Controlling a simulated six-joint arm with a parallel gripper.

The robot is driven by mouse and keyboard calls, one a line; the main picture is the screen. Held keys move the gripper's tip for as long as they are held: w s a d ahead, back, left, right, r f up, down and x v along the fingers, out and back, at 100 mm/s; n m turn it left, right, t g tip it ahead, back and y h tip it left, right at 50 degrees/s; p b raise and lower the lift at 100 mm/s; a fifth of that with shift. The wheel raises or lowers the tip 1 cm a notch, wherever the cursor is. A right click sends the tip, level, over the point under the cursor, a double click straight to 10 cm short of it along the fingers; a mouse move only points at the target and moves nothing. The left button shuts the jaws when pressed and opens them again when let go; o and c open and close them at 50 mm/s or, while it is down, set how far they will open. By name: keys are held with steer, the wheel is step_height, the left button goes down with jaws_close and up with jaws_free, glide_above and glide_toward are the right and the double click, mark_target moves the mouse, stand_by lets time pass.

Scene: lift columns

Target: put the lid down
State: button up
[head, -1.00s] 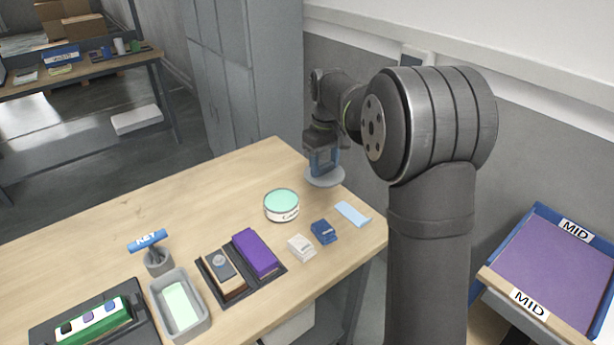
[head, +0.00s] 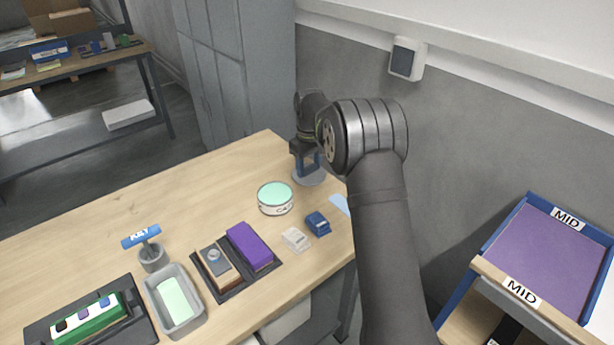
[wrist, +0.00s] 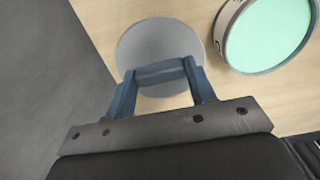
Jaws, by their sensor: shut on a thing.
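The lid (head: 312,180) is a flat grey disc near the back right corner of the wooden table, right of the round can. In the wrist view the lid (wrist: 143,43) lies under my fingertips, near the table edge. My gripper (head: 309,162) points down and is shut on the lid's upper part; its blue fingers also show in the wrist view (wrist: 160,75). The grip itself is partly hidden. I cannot tell whether the lid touches the table or hovers just above it. The open-looking white can (head: 276,208) with a mint-green top stands apart from the lid.
A white box (head: 295,240), a dark blue box (head: 317,224) and a light blue strip (head: 340,204) lie in front. A dark tray holds a purple block (head: 250,246). A grey bin (head: 196,315) stands further left. The table's back left is clear.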

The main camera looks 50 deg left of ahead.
mark_target(307, 176)
steer(key=shift+s+a+f, duration=0.2)
steer(key=shift+a+f, duration=0.05)
steer(key=shift+f, duration=1.9)
steer(key=shift+f, duration=0.1)
steer(key=o, duration=1)
steer(key=shift+c, duration=0.2)
step_height(307, 176, up, 12)
steer(key=shift+r, duration=0.1)
